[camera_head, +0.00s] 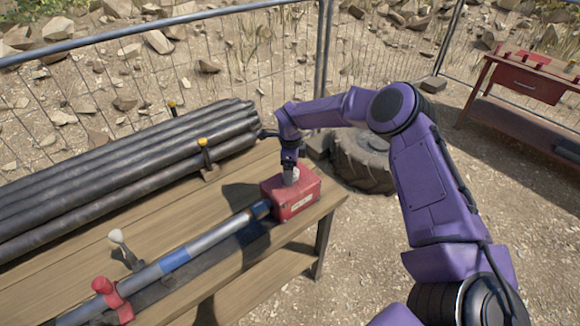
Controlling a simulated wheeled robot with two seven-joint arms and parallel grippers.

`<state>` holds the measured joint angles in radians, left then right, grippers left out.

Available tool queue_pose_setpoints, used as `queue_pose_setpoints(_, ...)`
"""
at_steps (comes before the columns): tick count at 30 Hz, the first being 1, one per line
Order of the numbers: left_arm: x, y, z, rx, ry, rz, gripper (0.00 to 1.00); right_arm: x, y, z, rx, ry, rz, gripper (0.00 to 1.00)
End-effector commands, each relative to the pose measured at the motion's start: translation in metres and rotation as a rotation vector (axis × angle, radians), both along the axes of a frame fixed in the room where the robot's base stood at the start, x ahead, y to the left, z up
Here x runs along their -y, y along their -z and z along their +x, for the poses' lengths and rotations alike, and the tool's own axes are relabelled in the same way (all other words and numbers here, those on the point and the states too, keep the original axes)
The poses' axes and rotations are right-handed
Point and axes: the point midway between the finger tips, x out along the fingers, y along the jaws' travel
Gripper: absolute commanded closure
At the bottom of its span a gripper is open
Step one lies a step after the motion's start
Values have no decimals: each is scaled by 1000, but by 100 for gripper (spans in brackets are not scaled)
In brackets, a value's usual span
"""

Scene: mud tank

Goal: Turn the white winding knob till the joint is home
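A red box (296,200) stands at the right end of the wooden bench. A white knob (291,177) sits on its top. My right gripper (290,168) points down at this knob, right over it or around it; the fingers are too small and dark to tell whether they are shut on it. A grey pipe (212,238) with a blue band (175,258) lies along the bench, its dark blue end (261,209) at the box's left side. Whether the joint there is closed cannot be told. My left gripper is not in view.
A pale-knobbed lever (118,238) and a red clamp (106,288) stand along the pipe. Dark pipes (130,165) are stacked behind, with yellow-topped posts (203,143). A red table (528,84) stands far right, before a wire fence.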

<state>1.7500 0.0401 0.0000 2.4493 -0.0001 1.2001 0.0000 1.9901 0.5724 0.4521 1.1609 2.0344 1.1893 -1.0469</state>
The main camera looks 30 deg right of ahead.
Motion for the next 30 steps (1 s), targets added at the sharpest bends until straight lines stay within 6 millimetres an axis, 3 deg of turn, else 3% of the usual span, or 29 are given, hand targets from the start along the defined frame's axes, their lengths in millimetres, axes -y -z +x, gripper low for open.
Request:
queue_pose_setpoints(2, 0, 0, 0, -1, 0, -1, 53, 0, 0, 0, 0, 0, 0, 18)
queue_pose_setpoints(3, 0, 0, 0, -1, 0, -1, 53, 0, 0, 0, 0, 0, 0, 24)
queue_pose_setpoints(8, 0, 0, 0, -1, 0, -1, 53, -1, 0, 0, -2, 0, 1, 74)
queue_pose_setpoints(20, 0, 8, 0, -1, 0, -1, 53, -3, 3, 0, -2, 33, 3, 74)
queue_pose_setpoints(30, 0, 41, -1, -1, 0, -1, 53, -3, 7, 0, -1, 256, 4, 74)
